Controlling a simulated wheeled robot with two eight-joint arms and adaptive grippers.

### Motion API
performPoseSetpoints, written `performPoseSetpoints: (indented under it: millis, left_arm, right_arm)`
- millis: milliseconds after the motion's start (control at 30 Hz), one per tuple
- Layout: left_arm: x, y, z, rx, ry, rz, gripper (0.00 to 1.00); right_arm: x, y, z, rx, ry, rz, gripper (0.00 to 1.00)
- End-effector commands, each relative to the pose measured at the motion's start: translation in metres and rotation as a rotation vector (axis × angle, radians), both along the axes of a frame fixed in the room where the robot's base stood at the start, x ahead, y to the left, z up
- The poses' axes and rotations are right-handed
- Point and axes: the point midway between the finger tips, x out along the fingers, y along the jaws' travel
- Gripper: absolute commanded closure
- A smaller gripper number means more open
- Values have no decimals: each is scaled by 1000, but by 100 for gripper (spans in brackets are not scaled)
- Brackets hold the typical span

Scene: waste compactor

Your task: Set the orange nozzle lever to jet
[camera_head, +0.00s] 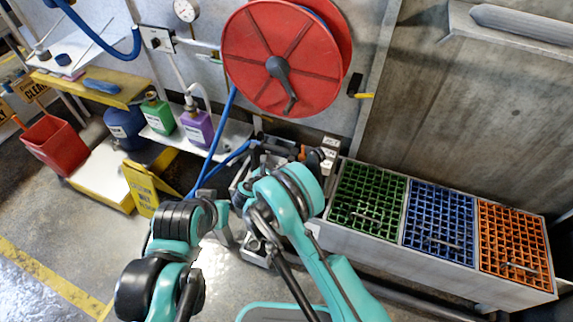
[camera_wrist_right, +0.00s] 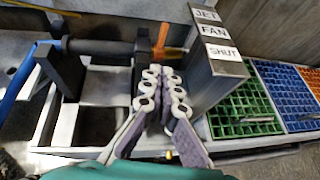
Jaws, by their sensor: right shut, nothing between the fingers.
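The orange nozzle lever (camera_wrist_right: 163,42) stands on the black nozzle (camera_wrist_right: 105,47) in the right wrist view. A bit of the lever's orange (camera_head: 302,153) shows past my right arm in the head view. The grey label post (camera_wrist_right: 222,65) beside it reads JET, FAN and SHUT, with JET farthest away. Which label the lever lines up with I cannot tell. My right gripper (camera_wrist_right: 161,80) is shut and empty, its fingertips just on the near side of the lever. Whether they touch it is unclear.
Green (camera_head: 366,203), blue (camera_head: 439,223) and orange (camera_head: 513,245) grids lie right of the label post. A red hose reel (camera_head: 285,60) hangs above the nozzle. A blue hose (camera_head: 222,130) runs down at its left. A yellow floor sign (camera_head: 142,188) stands at left.

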Motion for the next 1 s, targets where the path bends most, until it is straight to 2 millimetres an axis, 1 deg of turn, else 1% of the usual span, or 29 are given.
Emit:
performPoseSetpoints:
  millis: [33,100,333,367,500,600,700,1000]
  left_arm:
    - [0,0,-6,-1,0,1,100]
    - [0,0,-12,-1,0,1,100]
    - [0,0,-29,-2,1,1,100]
    - [0,0,-30,-2,1,1,100]
    - [0,0,-38,-3,1,2,100]
    - [0,0,-41,-3,1,2,100]
    - [0,0,-42,-3,1,2,100]
    - [0,0,-42,-3,1,2,100]
  right_arm:
    - [9,-6,-8,1,-1,-4,100]
    - [21,-12,-15,2,0,-5,100]
    - [60,-33,-37,4,0,-5,100]
    - [64,-35,-39,3,0,-4,100]
    - [83,-45,-35,4,-1,-4,100]
    - [91,-48,-33,3,-1,-3,100]
    - [95,-51,-32,4,0,-3,100]
    - [96,-51,-31,4,0,-2,100]
